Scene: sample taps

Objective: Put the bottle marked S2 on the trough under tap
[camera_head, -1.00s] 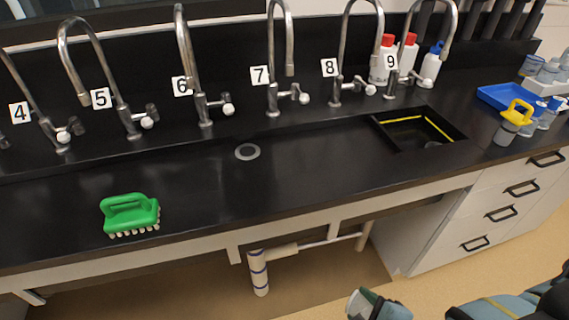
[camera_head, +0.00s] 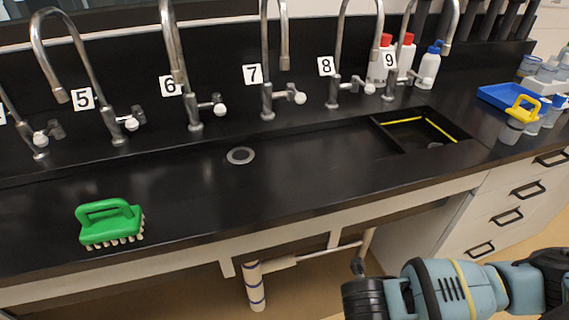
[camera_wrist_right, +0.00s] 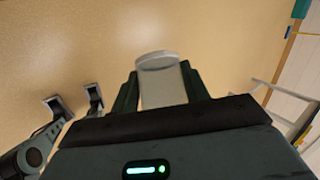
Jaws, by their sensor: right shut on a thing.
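My right gripper (camera_wrist_right: 160,78) is shut on a pale translucent bottle (camera_wrist_right: 162,92) with a whitish round top, seen in the right wrist view over the tan floor. Its marking cannot be read. In the head view my right arm enters at the lower right, in front of the bench; the bottle does not show there. What looks like my left gripper (camera_wrist_right: 75,98) is at the left of the wrist view, fingers apart and empty. The black trough (camera_head: 310,146) runs along the bench under curved taps with labels 5 (camera_head: 83,98), 6 (camera_head: 170,84), 7 (camera_head: 252,74), 8 (camera_head: 326,66) and 9 (camera_head: 390,60).
A green brush (camera_head: 110,222) lies on the front left of the bench. A round drain (camera_head: 240,155) and a sunken basin (camera_head: 405,137) are in the trough. Several wash bottles (camera_head: 428,66) stand behind; a blue tray (camera_head: 500,97) and a yellow-topped container (camera_head: 514,122) are at right.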

